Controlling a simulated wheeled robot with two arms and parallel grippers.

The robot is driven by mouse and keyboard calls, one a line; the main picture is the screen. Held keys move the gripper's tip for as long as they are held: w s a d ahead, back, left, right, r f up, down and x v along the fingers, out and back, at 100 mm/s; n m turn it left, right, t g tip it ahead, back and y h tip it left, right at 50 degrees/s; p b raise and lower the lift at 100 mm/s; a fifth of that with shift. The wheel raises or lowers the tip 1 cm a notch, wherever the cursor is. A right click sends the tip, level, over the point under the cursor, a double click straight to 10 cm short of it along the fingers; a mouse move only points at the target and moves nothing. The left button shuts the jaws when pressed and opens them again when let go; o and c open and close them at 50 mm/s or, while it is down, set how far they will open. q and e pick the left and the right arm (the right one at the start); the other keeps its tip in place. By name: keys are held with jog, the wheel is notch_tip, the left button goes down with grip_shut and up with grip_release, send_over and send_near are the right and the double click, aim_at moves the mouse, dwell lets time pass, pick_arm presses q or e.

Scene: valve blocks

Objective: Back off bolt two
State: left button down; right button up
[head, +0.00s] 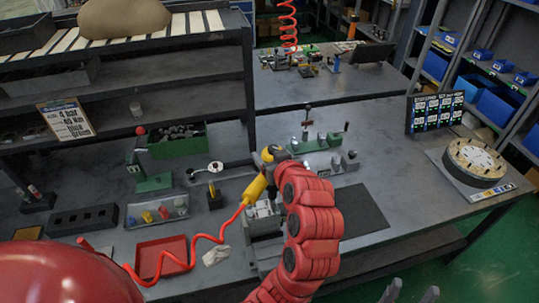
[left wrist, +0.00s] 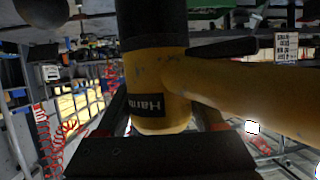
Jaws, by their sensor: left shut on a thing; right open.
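My left gripper (head: 272,160) is shut on a yellow power tool (head: 255,188) with a coiled red hose. In the left wrist view the tool's yellow body (left wrist: 160,85) and dark label fill the middle, between the fingers. In the head view the tool is just above a light metal block (head: 263,210) in a grey vise (head: 264,228). My arm and the tool partly cover the block. I cannot single out bolt two or tell whether the tool touches a bolt. My right gripper (head: 410,292) is open and empty at the bottom edge.
A red tray (head: 160,257), a bin of small coloured parts (head: 157,211) and a black holed block (head: 83,220) lie on the left. A dark mat (head: 353,212) lies right of the vise. A round dial stand (head: 475,163) and display (head: 435,112) stand farther right. The right bench is mostly clear.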

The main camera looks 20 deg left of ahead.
pick_arm(q)
jog(key=shift+r+b, duration=0.15)
jog(key=shift+b, duration=0.2)
dwell(0.7)
jog(key=shift+f+b, duration=0.95)
dwell(0.4)
jog(key=shift+r+b, duration=0.1)
jog(key=shift+b, duration=0.2)
dwell(0.7)
jog(key=shift+f+b, duration=0.2)
jog(key=shift+b, duration=0.2)
dwell(0.5)
jog(key=shift+s+d+f+b, duration=0.1)
jog(key=shift+s+f+b, duration=0.1)
jog(key=shift+f+b, duration=0.25)
dwell(2.9)
jog(key=shift+r, duration=0.3)
